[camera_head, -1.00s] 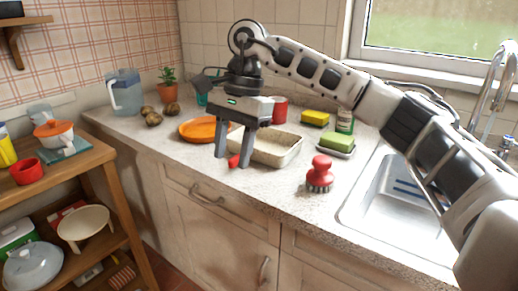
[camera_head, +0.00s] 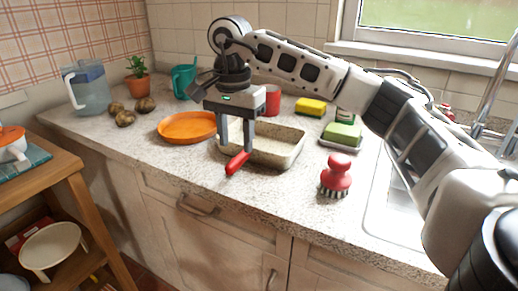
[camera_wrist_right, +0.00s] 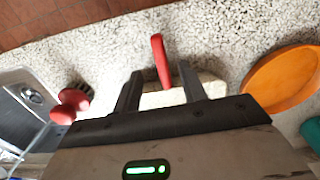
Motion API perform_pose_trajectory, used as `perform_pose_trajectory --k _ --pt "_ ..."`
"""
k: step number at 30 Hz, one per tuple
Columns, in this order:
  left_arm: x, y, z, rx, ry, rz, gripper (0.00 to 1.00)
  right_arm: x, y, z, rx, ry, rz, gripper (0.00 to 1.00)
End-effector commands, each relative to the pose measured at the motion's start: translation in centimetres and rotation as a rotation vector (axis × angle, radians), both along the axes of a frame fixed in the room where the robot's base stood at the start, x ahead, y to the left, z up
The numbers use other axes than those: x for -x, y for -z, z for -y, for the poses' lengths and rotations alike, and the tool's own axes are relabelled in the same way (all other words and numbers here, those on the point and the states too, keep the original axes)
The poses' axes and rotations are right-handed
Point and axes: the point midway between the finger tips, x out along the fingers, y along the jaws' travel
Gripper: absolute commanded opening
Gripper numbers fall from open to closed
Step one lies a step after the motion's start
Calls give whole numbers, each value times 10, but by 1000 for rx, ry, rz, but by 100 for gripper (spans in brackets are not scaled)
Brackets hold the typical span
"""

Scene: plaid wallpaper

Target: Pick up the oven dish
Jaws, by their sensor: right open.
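The oven dish (camera_head: 285,158) is a beige, shallow rectangular dish on the speckled counter in the head view. A red handle (camera_head: 237,163) sticks out over its near left side; what it belongs to is hidden. My right gripper (camera_head: 236,149) is open and points down at the dish's left part, its fingers hiding some of it. In the right wrist view, part of the dish (camera_wrist_right: 178,97) shows between the open fingers (camera_wrist_right: 158,78), with the red handle (camera_wrist_right: 160,60) beyond it. I cannot tell whether the fingers touch anything. My left gripper is not in view.
An orange plate (camera_head: 187,128) lies close left of the dish. A red brush (camera_head: 336,175) stands to its right, with a green sponge (camera_head: 342,133) on a dish behind. Potatoes (camera_head: 124,118) and a jug (camera_head: 87,88) are far left. The sink (camera_head: 396,205) is at right.

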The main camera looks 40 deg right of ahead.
Motion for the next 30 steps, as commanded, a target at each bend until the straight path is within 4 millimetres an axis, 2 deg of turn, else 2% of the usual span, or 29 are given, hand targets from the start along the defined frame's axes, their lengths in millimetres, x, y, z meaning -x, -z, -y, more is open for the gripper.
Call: perform_pose_trajectory --k 7,15,24,25,29,30 --pt "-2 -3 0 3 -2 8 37 1 18 0 0 0 -2 42" --pt "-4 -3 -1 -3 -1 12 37 1 57 -2 0 0 -2 42" --pt "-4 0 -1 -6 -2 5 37 0 63 -2 -1 -1 1 42" --pt "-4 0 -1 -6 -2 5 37 0 63 -2 -1 -1 1 36" --pt "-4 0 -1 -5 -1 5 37 0 62 -2 -1 0 1 0" --pt "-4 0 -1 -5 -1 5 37 0 62 -2 -1 0 1 0"
